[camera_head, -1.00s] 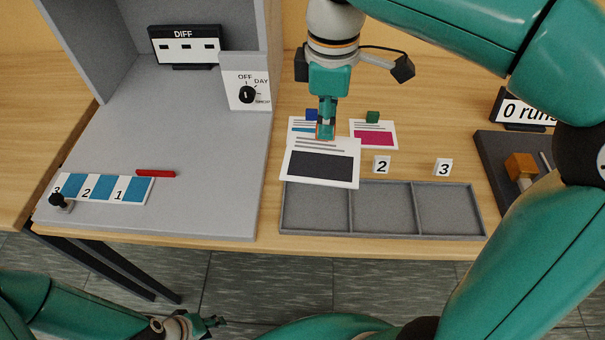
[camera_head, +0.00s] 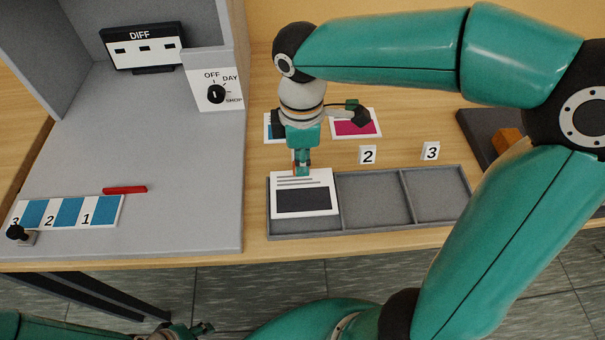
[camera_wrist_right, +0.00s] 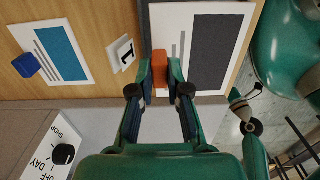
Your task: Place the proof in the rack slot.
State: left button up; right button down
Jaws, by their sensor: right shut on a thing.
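The proof (camera_head: 304,198) is a white card with grey lines and a dark panel. It is over the leftmost compartment of the grey three-slot rack (camera_head: 372,199) and appears within its outline; I cannot tell whether it touches the floor. My right gripper (camera_head: 301,168) is shut on the orange tab (camera_wrist_right: 161,69) at the proof's back edge; the proof (camera_wrist_right: 210,50) also shows in the right wrist view. Marker 1 (camera_wrist_right: 122,54) shows only in the wrist view. My left gripper (camera_head: 203,328) is at the bottom edge, away from the rack, too small to read.
A magenta proof (camera_head: 355,124) and a cyan proof (camera_wrist_right: 60,52) with a blue block (camera_wrist_right: 26,65) lie behind the rack. Markers 2 (camera_head: 367,155) and 3 (camera_head: 431,151) stand behind the other slots, which are empty. A dial panel (camera_head: 214,82) stands left.

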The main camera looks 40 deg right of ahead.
jog(key=shift+f+b, duration=0.3)
jog(key=shift+f, duration=2.1)
jog(key=c, duration=1.6)
grip_release()
jog(key=shift+f, duration=0.15)
jog(key=o, duration=0.5)
jog(key=shift+c, duration=0.2)
